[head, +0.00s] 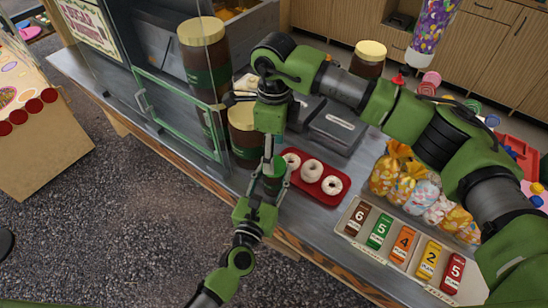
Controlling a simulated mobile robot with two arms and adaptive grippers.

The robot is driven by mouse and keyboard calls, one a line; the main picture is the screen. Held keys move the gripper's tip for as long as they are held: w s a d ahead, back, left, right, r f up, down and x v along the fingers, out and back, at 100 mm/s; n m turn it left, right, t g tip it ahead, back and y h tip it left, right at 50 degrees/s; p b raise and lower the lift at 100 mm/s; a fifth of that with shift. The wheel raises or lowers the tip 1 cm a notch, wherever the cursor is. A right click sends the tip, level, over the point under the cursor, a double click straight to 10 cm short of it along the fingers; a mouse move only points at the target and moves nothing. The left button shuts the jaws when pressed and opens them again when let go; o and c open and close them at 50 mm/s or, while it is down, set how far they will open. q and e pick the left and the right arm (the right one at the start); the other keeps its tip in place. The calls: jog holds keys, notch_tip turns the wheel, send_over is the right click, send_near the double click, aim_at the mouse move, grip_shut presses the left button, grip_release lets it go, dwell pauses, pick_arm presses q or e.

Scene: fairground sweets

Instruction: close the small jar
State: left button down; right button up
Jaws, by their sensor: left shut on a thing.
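A small dark jar with a green band (272,184) is upright near the counter's front edge, beside the red tray. My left gripper (270,183) reaches up from below and is shut on the small jar, its fingers along the jar's sides. My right gripper (268,158) points down from above, directly over the small jar's top. Its fingertips are small and partly hidden, so I cannot tell whether they are open or hold a lid. The jar's mouth is hidden beneath that gripper.
A red tray (292,178) with white ring doughnuts lies right of the small jar. Larger gold-lidded jars (205,75) (242,140) stand behind and left, near a glass panel (170,105). Sweet bags (400,175) and a price-card tray (350,231) are to the right.

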jog(key=shift+r, duration=1.75)
pick_arm(q)
jog(key=c, duration=1.2)
grip_release()
jog(key=shift+o, duration=0.2)
jog(key=v, duration=1.2)
pick_arm(e)
jog(key=shift+f, duration=0.1)
